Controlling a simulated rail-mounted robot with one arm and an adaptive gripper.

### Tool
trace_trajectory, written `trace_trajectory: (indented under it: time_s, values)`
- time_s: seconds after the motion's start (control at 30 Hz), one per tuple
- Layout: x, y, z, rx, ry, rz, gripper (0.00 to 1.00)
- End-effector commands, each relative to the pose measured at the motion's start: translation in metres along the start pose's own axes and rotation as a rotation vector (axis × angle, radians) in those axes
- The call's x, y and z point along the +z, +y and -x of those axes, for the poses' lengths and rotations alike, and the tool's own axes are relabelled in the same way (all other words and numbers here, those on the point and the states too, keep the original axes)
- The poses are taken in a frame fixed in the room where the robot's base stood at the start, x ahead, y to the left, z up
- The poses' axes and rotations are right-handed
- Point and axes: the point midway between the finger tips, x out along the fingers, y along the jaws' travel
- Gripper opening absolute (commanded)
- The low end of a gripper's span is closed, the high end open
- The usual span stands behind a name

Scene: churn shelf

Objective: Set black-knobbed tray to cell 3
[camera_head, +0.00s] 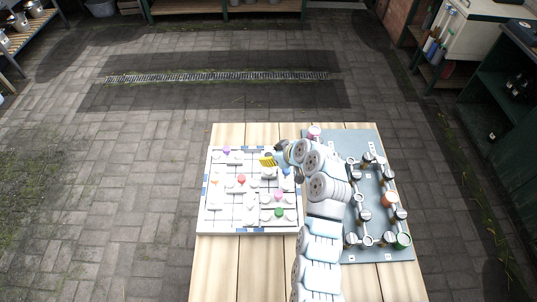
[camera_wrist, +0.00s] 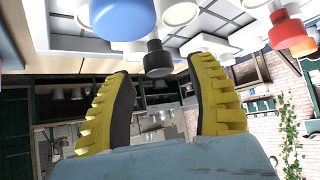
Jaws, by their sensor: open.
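The white gridded board (camera_head: 234,224) lies on the left part of the table. It holds several white trays with coloured knobs. In the wrist view the black knob (camera_wrist: 157,58) hangs from the top of the picture, between and beyond my fingertips, beside a larger-looking blue knob (camera_wrist: 122,18). My gripper (camera_wrist: 160,82) is open, its yellow fingers apart with nothing held between them. In the head view my gripper (camera_head: 268,160) is over the upper right part of the board. My arm hides part of the board's right side. I cannot read any cell number.
A red knob (camera_head: 241,179), purple knob (camera_head: 226,150), pink knob (camera_head: 278,194) and green knob (camera_head: 279,211) stand on the board near my gripper. A grey-blue panel (camera_head: 375,140) with dark, orange and green round parts lies to the right. Bare wood (camera_head: 220,270) is free in front.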

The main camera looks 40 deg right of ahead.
Motion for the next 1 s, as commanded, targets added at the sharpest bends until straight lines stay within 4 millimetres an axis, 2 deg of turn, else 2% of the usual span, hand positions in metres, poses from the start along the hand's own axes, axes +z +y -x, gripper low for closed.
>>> trace_trajectory:
  time_s: [0.23, 0.63, 0.83, 1.0]
  values:
    - [0.0, 0.0, -0.016, 0.001, 0.001, 0.0, 0.57]
    - [0.0, 0.0, -0.019, 0.001, 0.0, 0.0, 0.57]
    - [0.0, 0.0, -0.019, 0.001, 0.0, 0.0, 0.0]
    - [0.001, 0.0, -0.02, 0.001, -0.001, 0.0, 0.0]
